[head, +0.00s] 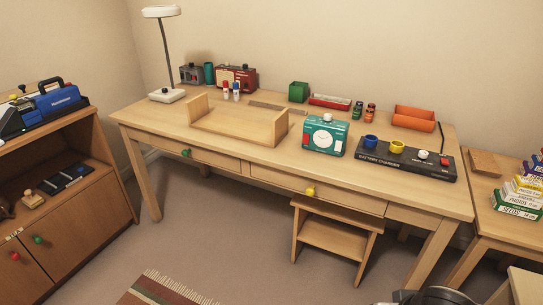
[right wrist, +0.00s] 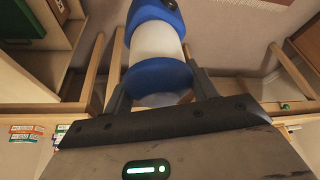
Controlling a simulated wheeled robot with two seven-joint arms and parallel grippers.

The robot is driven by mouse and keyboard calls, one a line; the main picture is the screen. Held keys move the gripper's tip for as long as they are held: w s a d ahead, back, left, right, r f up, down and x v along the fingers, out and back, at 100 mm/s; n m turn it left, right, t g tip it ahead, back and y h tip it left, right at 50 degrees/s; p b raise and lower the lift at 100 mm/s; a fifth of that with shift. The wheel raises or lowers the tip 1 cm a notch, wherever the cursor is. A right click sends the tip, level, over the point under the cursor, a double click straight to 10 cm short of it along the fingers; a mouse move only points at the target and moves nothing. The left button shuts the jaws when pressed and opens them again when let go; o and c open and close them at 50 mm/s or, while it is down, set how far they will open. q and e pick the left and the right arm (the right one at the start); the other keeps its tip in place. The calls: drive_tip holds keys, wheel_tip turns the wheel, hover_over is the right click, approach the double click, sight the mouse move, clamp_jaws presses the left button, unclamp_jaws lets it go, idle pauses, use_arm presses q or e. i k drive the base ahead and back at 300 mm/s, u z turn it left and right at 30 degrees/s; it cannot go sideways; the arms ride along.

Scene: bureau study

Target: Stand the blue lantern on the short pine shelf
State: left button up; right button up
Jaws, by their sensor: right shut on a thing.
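The blue lantern (right wrist: 155,72), with blue ends and a white middle, is between the fingers of my right gripper (right wrist: 160,88) in the right wrist view. The gripper is shut on it, and its lower end is partly hidden behind the gripper body. The lantern does not show clearly in the head view. A low pine piece with a flat board and two upright ends, which looks like the short pine shelf (head: 236,124), sits on the left half of the desk in the head view. Its board looks empty. My left gripper is not in view.
A cabinet (head: 75,190) stands left.

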sight(213, 121)
drive_tip(key=u, duration=0.7)
drive_tip(key=i, duration=0.55)
drive_tip(key=u, duration=0.4)
